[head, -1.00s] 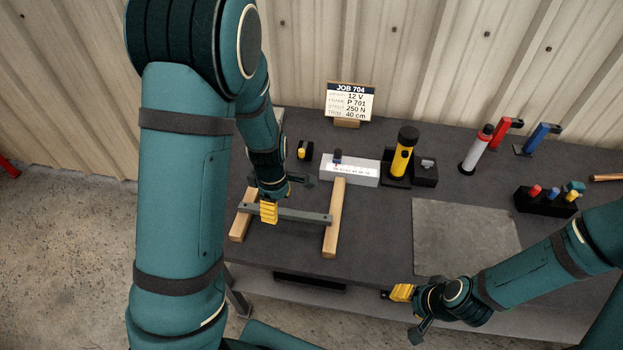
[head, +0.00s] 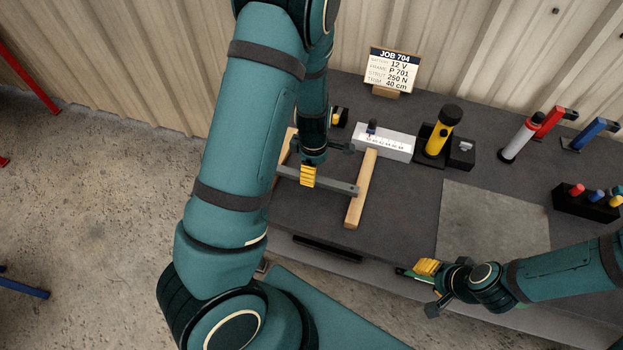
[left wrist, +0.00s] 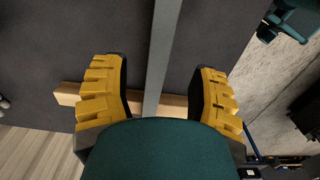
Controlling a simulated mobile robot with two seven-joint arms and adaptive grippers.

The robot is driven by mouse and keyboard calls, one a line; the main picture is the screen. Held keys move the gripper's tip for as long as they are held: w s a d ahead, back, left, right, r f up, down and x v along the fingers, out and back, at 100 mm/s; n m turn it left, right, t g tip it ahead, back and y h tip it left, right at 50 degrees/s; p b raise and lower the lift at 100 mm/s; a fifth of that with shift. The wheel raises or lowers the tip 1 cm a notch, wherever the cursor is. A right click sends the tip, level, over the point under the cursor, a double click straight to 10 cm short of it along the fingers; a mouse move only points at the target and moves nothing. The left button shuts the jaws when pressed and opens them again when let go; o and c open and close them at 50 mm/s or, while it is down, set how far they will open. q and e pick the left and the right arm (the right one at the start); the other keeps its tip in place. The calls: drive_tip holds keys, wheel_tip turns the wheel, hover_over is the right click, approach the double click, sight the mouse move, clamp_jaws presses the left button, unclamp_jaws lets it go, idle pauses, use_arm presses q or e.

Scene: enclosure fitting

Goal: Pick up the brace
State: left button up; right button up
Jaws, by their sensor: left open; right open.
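The brace (head: 338,186) is a grey bar lying across two wooden rails on the bench. My left gripper (head: 308,176) reaches down over the bar, left of its middle in the head view. In the left wrist view the brace (left wrist: 163,60) runs between the two yellow fingers of the open left gripper (left wrist: 160,72), with a gap on each side. My right gripper (head: 426,270) is open at the bench's front edge, away from the brace. The left arm hides part of the left rail.
The right wooden rail (head: 361,190) shows clearly. Behind it stand a white marked block (head: 390,147), a yellow-and-black tool (head: 440,132) and the job sign (head: 392,70). A grey mat (head: 490,220) lies bare to the right. A black block with coloured pieces (head: 585,205) stands farther right.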

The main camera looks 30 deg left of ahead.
use_arm(q)
wheel_tip(320, 180, down, 5)
drive_tip(key=shift+w+r, duration=0.1)
drive_tip(key=shift+r, duration=0.05)
clamp_jaws()
